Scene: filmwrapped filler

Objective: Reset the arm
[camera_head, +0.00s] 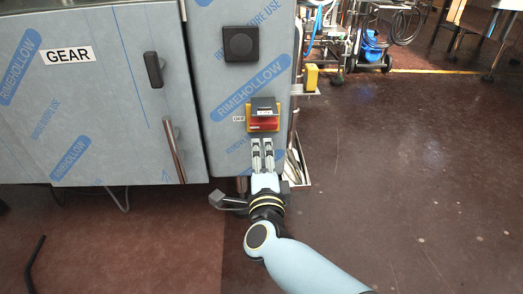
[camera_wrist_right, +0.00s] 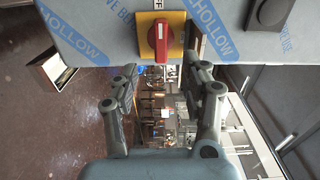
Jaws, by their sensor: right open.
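My right gripper (camera_head: 262,146) is just below the red rotary switch (camera_head: 264,122) on its yellow plate, on the front of the film-wrapped machine (camera_head: 210,97). In the right wrist view the gripper (camera_wrist_right: 162,78) is open, its two fingers apart with nothing between them. The red switch handle (camera_wrist_right: 158,40) stands ahead of the gap between the fingers, its bar pointing along the view's vertical. I cannot tell whether a finger touches the switch. My left gripper is not in view.
A grey door labelled GEAR (camera_head: 90,90) has a black latch (camera_head: 153,69) and a long bar handle (camera_head: 174,150). A black square knob (camera_head: 240,43) is above the switch. A blue machine on wheels (camera_head: 370,48) stands at the back. The dark floor at right is clear.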

